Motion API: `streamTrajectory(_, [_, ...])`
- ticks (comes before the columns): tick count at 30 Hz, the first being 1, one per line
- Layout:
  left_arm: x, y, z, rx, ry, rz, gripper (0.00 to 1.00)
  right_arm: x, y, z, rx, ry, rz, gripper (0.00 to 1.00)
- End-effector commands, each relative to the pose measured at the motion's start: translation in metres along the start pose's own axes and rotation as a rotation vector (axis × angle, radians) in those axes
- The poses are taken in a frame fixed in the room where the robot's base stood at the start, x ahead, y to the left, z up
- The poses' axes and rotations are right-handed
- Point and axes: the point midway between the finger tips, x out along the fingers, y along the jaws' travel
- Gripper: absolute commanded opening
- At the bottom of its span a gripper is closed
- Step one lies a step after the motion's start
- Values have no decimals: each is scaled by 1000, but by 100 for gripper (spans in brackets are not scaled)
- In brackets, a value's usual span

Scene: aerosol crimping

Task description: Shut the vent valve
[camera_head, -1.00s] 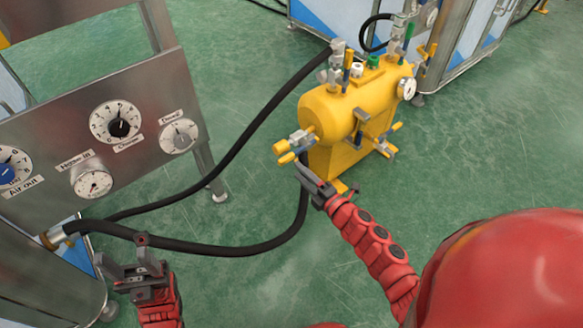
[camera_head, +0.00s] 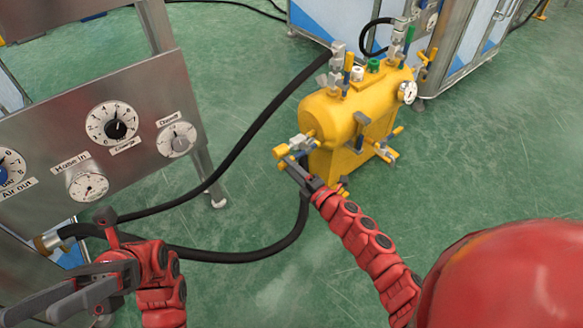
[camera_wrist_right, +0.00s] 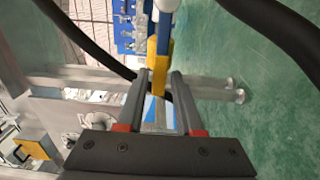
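A yellow tank (camera_head: 345,125) stands on the floor right of centre in the head view. A valve (camera_head: 302,142) with yellow handle parts (camera_head: 281,151) sticks out of its left end; I see no label marking it as the vent valve. My right gripper (camera_head: 287,166) is at this valve. In the right wrist view, a yellow handle (camera_wrist_right: 158,72) reaches between the tips of the right gripper's parted fingers (camera_wrist_right: 160,76), with a narrow gap showing. My left gripper (camera_head: 35,298) is open and empty at the lower left, its fingers spread.
Black hoses (camera_head: 240,150) run from the tank's top and left end to the left. A metal panel with dials (camera_head: 113,122) stands at the left. More valves and a gauge (camera_head: 408,92) sit on the tank. Green floor lies open at the right.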

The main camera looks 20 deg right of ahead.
Motion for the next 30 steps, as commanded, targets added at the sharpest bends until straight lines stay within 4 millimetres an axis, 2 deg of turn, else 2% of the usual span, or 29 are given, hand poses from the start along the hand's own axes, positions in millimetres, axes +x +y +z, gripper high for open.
streamTrajectory(1, [0, 0, 0, 0, 0, 0, 50, 0, 0, 0, 0, 0, 0, 24])
streamTrajectory(5, [0, 0, 0, 0, -1, 1, 50, 0, 0, 0, 0, 0, 0, 1])
streamTrajectory(6, [0, 0, 0, 0, -1, 1, 50, 0, 0, 0, 0, 0, 0, 0])
streamTrajectory(30, [0, 0, 0, 0, -1, 1, 50, 0, 0, 0, 0, -1, -1, 0])
